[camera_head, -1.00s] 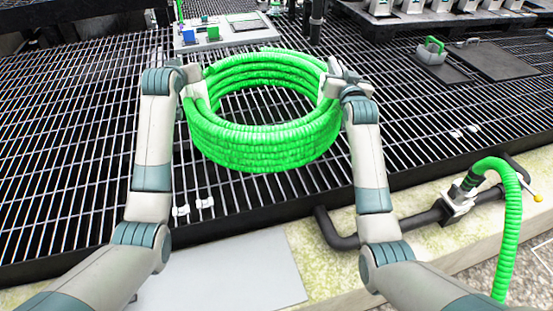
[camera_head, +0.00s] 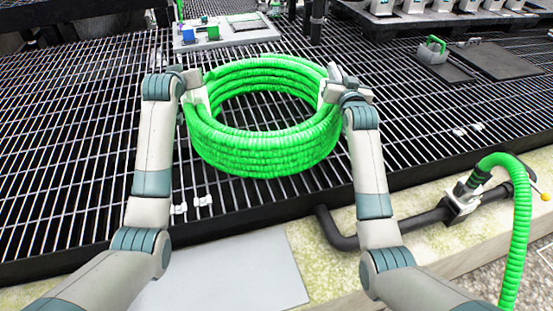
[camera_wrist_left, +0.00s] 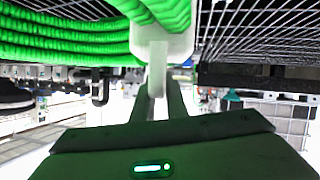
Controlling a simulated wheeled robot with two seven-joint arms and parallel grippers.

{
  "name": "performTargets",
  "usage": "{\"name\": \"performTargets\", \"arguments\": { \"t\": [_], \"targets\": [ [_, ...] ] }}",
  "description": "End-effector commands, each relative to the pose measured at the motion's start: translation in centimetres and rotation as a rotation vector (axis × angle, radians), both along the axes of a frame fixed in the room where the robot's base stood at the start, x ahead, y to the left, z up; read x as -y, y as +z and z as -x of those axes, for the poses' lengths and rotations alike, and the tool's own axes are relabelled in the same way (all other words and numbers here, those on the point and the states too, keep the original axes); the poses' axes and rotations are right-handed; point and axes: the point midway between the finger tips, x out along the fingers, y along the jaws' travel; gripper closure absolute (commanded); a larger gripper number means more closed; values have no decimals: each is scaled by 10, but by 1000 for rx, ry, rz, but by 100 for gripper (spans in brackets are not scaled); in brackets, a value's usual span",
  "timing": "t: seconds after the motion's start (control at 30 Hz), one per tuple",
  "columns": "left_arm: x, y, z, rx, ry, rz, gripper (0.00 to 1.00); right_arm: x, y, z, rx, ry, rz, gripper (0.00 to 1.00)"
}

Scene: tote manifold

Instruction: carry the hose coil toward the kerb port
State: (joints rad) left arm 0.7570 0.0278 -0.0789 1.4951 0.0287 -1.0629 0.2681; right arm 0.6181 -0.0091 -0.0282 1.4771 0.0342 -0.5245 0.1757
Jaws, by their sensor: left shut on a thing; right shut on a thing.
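The bright green hose coil (camera_head: 265,158) is held level between my two arms, over the dark grating. My left gripper (camera_head: 192,88) is shut on a white block at the coil's left side. In the left wrist view its fingers (camera_wrist_left: 158,95) close on that white block (camera_wrist_left: 165,45), with green turns (camera_wrist_left: 70,40) beside it. My right gripper (camera_head: 334,88) is shut on the coil's right side; its fingertips are partly hidden. The kerb port appears to be the pale fitting (camera_head: 463,197) on the dark kerb pipe at the right, with a green hose (camera_head: 521,215) beside it.
The dark grating (camera_head: 80,150) spans the middle. The pale kerb (camera_head: 430,245) runs along its near edge, with a bent dark pipe (camera_head: 340,240). A grey plate (camera_head: 240,275) lies in front. A panel with small boxes (camera_head: 235,30) stands behind the coil.

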Motion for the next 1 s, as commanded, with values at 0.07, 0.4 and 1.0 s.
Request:
{"name": "performTargets", "arguments": {
  "t": [0.07,0.4,1.0],
  "targets": [
    [-1,-2,0,6,1,0,100,1,-2,0,6,-1,0,100],
    [-1,-12,0,0,1,0,69,1,-12,0,0,-1,0,69],
    [-1,-7,11,1,0,0,69,0,-12,0,0,0,0,69]
  ]
}}
